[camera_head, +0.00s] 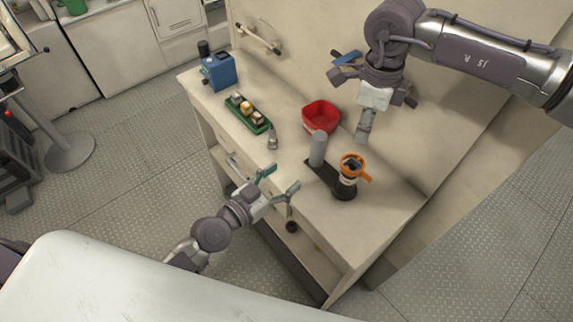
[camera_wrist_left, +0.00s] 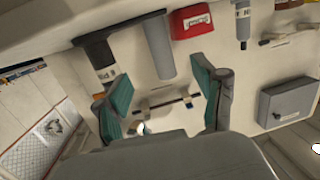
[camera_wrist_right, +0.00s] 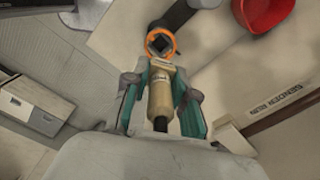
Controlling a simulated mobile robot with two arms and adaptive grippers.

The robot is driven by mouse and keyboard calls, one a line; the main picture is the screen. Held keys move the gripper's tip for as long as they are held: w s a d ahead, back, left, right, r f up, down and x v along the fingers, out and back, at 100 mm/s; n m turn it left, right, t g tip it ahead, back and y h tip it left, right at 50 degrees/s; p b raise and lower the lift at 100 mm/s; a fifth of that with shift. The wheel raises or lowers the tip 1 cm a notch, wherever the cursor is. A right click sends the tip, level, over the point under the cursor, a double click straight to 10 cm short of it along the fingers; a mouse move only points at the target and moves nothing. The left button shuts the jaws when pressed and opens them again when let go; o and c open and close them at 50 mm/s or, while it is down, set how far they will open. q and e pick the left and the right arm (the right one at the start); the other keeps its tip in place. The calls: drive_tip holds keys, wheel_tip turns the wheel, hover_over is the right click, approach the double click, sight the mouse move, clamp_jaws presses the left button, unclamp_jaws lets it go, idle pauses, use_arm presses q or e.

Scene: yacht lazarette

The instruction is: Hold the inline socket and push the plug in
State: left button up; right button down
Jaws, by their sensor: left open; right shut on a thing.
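My right gripper (camera_head: 364,126) is shut on a tan cylindrical body (camera_wrist_right: 160,98) with a black rear end, which looks like the plug. It is above the worktop. The likely inline socket, an orange-ringed piece with a dark square centre (camera_head: 352,164), stands upright on a black stand (camera_head: 344,191). In the right wrist view the orange ring (camera_wrist_right: 160,42) shows just beyond the held piece; I cannot tell the gap between them. My left gripper (camera_head: 281,181) is open and empty at the worktop's front edge, left of the stand. Its open fingers also show in the left wrist view (camera_wrist_left: 163,98).
A grey upright cylinder (camera_head: 318,149) stands on the same black base. Behind it is a red bowl (camera_head: 321,117). Further left are a small grey bottle-like piece (camera_head: 272,139), a green tray (camera_head: 247,114) with blocks and a blue box (camera_head: 219,71). The worktop's right end is clear.

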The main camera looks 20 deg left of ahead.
use_arm(q)
drive_tip(key=t, duration=0.2)
approach(315, 141)
use_arm(e)
drive_tip(key=shift+w, duration=0.1)
use_arm(q)
drive_tip(key=x, duration=1.2)
drive_tip(key=shift+a+f, duration=0.1)
drive_tip(key=shift+c, duration=0.3)
clamp_jaws()
use_arm(e)
drive_tip(key=shift+a+f+m, duration=0.1)
drive_tip(key=shift+f+m, duration=0.5)
drive_tip(key=shift+m, duration=0.4)
drive_tip(key=m, duration=0.1)
drive_tip(key=f+m, duration=0.1)
drive_tip(key=m, duration=0.1)
drive_tip(key=shift+f+m, duration=0.25)
drive_tip(key=shift+m, duration=0.05)
